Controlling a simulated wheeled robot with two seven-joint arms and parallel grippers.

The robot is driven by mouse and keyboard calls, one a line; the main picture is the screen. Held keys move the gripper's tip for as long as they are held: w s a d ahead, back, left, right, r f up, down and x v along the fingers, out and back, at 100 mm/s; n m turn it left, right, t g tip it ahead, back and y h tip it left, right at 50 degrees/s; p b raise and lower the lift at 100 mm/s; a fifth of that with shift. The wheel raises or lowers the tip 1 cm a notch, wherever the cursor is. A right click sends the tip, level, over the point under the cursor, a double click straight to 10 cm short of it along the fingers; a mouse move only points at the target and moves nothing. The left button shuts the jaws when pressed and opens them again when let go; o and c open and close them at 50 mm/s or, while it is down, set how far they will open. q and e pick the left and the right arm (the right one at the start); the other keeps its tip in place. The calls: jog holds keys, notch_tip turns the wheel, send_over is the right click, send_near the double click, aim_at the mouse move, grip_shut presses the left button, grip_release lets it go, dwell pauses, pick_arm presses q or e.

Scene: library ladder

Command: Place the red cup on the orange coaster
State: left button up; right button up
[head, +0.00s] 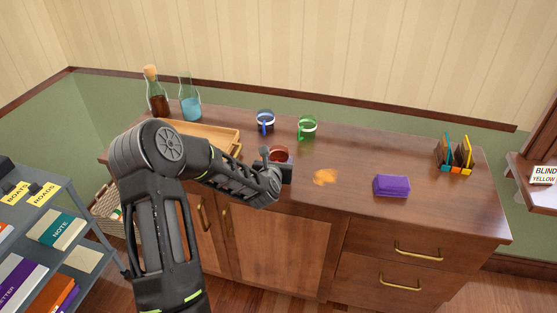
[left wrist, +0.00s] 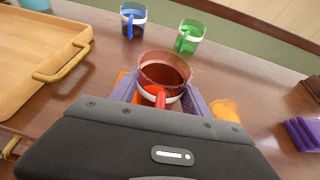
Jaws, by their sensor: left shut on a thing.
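The red cup (left wrist: 165,75) is see-through, with a red handle facing my wrist. My left gripper (left wrist: 160,98) is shut on it, with purple fingers on both sides. In the head view the red cup (head: 279,154) shows just beyond my left gripper (head: 276,166), over the wooden cabinet top. Whether it touches the top I cannot tell. A flat orange patch (head: 325,177) lies right of the gripper; it also shows in the left wrist view (left wrist: 225,109). Another bit of orange (left wrist: 124,84) shows left of the cup, mostly hidden by the finger. Which one is the coaster is unclear. My right gripper is out of view.
A blue-handled cup (head: 265,121) and a green cup (head: 307,127) stand behind. A wooden tray (head: 214,132), a corked bottle (head: 156,95) and a blue-filled flask (head: 190,100) are at left. A purple block (head: 392,186) and a small book rack (head: 453,157) are at right.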

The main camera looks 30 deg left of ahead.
pick_arm(q)
jog(key=shift+f, duration=0.15)
jog(key=o, duration=1.5)
jog(key=shift+o, duration=0.2)
jog(key=shift+r, duration=0.3)
jog(key=shift+s+d, duration=0.15)
jog(key=shift+s, duration=0.2)
jog(key=b+v, duration=0.1)
jog(key=v, duration=1)
jog(key=shift+b, duration=0.3)
jog(key=shift+s+d, duration=0.1)
